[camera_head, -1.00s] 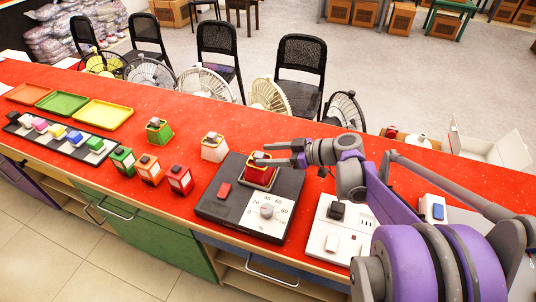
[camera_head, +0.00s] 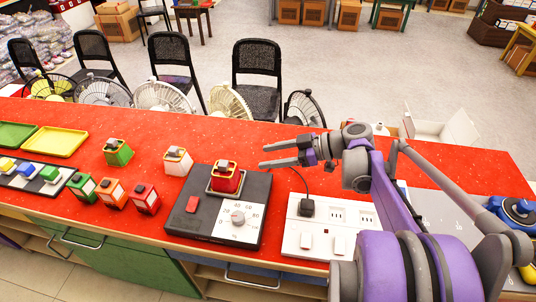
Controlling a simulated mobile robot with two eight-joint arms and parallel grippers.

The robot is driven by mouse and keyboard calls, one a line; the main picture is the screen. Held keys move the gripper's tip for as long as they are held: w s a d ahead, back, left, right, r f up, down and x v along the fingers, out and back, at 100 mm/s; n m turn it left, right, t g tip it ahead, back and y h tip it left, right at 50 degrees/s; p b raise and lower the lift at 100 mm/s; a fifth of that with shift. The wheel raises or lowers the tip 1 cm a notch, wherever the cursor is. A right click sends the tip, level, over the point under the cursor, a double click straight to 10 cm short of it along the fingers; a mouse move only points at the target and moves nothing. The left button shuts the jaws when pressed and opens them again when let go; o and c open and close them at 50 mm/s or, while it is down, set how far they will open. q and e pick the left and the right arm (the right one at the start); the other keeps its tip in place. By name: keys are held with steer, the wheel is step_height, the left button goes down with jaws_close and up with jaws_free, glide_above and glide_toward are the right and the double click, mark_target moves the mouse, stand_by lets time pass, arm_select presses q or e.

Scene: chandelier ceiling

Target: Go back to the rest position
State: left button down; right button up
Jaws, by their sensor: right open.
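My right gripper (camera_head: 264,156) is open and empty. It is above the red counter, to the right of a dark scale (camera_head: 262,190) and slightly above its far right corner in the picture. A red block-like item with a grey top (camera_head: 225,178) stands on the pan of the scale, apart from my fingers. My purple and grey right arm comes in from the right. My left gripper is not in view.
A white socket panel (camera_head: 310,241) with a black plug (camera_head: 307,207) lies below my right gripper. Green, white, orange and red items (camera_head: 145,198) stand left of the scale. Several fans (camera_head: 163,97) and black chairs (camera_head: 257,75) line the counter's far side.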

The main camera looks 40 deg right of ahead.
steer(key=s+a+f+m+g+h+p, duration=0.1)
steer(key=a+f, duration=0.1)
steer(key=a, duration=0.2)
steer(key=s+a+f+m+g+h+p, duration=0.1)
steer(key=s+a+f+m+g, duration=0.1)
steer(key=a, duration=0.3)
steer(key=s+a+f+m+g+h+p, duration=0.1)
steer(key=s+a+g, duration=0.1)
steer(key=a, duration=0.3)
steer(key=shift+s+f, duration=0.1)
steer(key=shift+f, duration=0.3)
steer(key=s+a+f+m+h+p, duration=0.2)
steer(key=s+a+m+h, duration=0.1)
steer(key=s, duration=0.4)
steer(key=m+h, duration=0.1)
steer(key=h, duration=0.1)
steer(key=shift+s+a+f+h+p, duration=0.25)
steer(key=shift+a+h+p, duration=0.05)
steer(key=shift+p, duration=0.1)
